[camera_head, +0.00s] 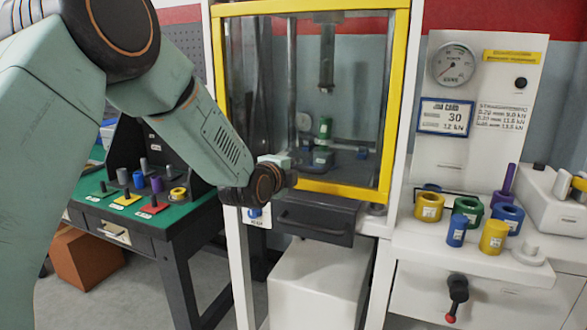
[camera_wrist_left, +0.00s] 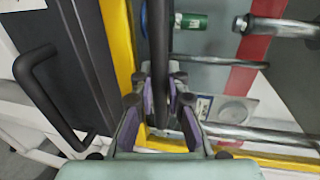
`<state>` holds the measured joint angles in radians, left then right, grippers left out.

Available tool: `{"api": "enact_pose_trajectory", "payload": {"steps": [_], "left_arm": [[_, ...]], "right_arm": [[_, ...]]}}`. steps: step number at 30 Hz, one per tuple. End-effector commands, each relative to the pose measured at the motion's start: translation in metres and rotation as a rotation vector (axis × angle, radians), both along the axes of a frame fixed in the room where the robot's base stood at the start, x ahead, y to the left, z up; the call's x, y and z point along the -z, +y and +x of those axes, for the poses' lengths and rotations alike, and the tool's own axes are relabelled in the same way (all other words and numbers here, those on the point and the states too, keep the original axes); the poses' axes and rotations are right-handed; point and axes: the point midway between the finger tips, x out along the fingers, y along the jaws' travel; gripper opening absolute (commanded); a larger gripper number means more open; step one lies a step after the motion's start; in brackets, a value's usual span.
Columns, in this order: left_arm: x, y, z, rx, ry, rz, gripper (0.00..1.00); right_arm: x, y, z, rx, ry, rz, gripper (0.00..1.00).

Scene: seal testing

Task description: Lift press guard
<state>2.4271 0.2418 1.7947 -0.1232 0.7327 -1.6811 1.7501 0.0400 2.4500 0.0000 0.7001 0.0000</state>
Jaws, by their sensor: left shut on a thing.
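The press guard (camera_head: 345,193) is a clear panel in a yellow frame, standing in front of the press chamber in the head view. Its yellow frame also shows in the wrist view (camera_wrist_left: 118,40). My left gripper (camera_head: 288,172) is at the lower left part of the guard, in front of the panel. In the wrist view, its fingers (camera_wrist_left: 160,95) are shut around a dark bar, the guard handle (camera_wrist_left: 159,35). In the head view the gripper hides the handle. The guard's bottom rail sits just above the dark drawer front. My right gripper is out of view.
Behind the panel are the press ram (camera_head: 326,60) and a green cylinder (camera_head: 324,127). A dark drawer handle (camera_head: 312,230) lies below the guard. Coloured rings and cylinders, such as a yellow one (camera_head: 494,238), stand on the white bench at right. A green-topped table (camera_head: 150,222) is at left.

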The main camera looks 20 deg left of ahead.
Motion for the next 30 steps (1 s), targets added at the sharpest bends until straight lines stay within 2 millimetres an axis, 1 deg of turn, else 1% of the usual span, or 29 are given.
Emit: {"api": "enact_pose_trajectory", "payload": {"steps": [20,23,26,30], "left_arm": [[0.000,0.000,-0.001,0.000,0.003,0.000,0.00],[-0.005,0.000,-0.001,0.000,0.004,0.000,0.00],[-0.016,0.000,-0.001,0.000,0.003,-0.001,0.00],[-0.038,0.000,-0.001,0.000,0.001,-0.001,0.00]], "right_arm": [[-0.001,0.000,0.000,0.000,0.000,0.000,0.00],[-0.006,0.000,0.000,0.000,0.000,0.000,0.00],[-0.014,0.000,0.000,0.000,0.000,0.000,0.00],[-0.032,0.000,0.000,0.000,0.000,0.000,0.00]]}}
